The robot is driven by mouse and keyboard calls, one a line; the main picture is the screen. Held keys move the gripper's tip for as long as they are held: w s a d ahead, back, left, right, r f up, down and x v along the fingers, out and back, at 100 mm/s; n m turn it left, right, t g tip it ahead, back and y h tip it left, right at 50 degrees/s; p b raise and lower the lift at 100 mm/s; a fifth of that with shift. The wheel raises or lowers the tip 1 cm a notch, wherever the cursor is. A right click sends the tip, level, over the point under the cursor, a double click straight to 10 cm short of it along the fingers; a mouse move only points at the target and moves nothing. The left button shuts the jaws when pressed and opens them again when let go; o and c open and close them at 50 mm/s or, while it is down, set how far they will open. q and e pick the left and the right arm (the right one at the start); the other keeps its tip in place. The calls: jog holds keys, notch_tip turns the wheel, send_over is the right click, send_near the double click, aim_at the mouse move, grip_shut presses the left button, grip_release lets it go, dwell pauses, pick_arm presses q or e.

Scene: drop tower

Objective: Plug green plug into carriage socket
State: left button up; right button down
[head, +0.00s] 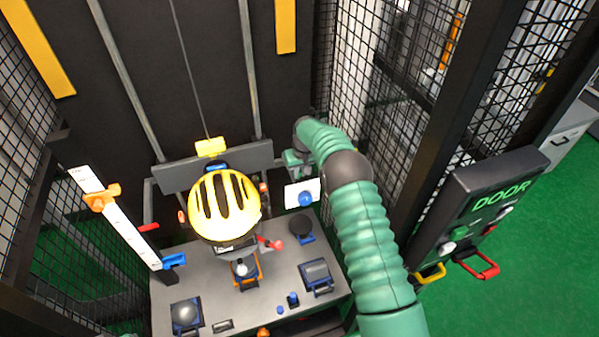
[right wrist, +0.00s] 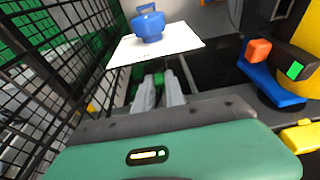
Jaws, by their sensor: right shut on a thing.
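My right arm reaches in from the lower right in the head view. Its gripper (head: 293,162) is beside the right end of the grey carriage crossbar (head: 216,166). In the right wrist view my right gripper's fingers (right wrist: 160,92) are shut on a small green piece, the green plug (right wrist: 158,79), mostly hidden between them. At the right of that view is a dark part with a green square (right wrist: 295,70), apart from the fingers. I cannot tell if it is the socket. My left gripper is not in view.
A white plate (right wrist: 185,47) with a blue handled piece (right wrist: 148,25) is just beyond the fingers. A yellow helmet (head: 224,203) stands at the carriage. Black mesh (head: 400,100) walls the right side. The grey table (head: 270,300) holds several blue-based parts.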

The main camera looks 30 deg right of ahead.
jog(key=shift+w+d+f, duration=0.1)
jog(key=shift+f, duration=0.1)
jog(key=c, duration=1.3)
grip_release()
jog(key=shift+r, duration=0.15)
jog(key=shift+r, duration=0.35)
jog(key=b+v, duration=0.3)
jog(key=v, duration=1.2)
jog(key=shift+r, duration=0.4)
